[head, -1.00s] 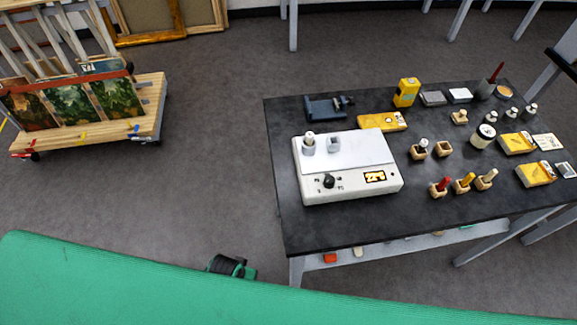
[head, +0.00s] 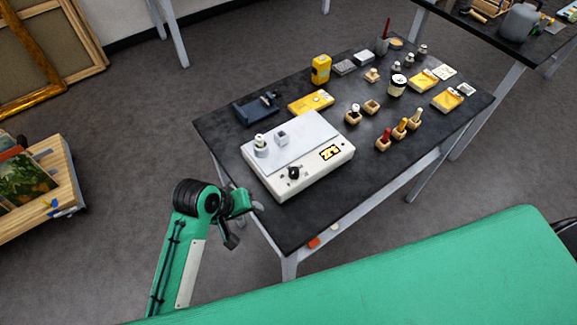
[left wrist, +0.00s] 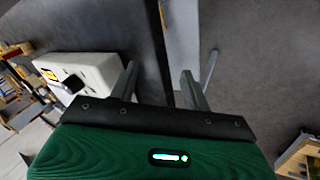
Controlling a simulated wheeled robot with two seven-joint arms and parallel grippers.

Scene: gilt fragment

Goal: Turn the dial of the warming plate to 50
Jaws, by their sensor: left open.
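The warming plate (head: 315,167) is a white box with a pale top on the black table. Its black dial (head: 294,172) sits on the front face, left of a lit display (head: 330,152) whose digits I cannot read surely. My left gripper (head: 246,218) is at the table's left front edge, left of and apart from the dial. In the left wrist view its two fingers (left wrist: 158,88) are spread with nothing between them. The warming plate (left wrist: 95,70) and the dark dial (left wrist: 73,84) show there to the left of the fingers. My right gripper is out of view.
Two small containers (head: 261,150) stand on the plate's top. A dark blue tool (head: 256,108), a yellow box (head: 311,103) and several wooden holders lie behind and to the right. The black table's front edge (head: 330,225) is mostly clear.

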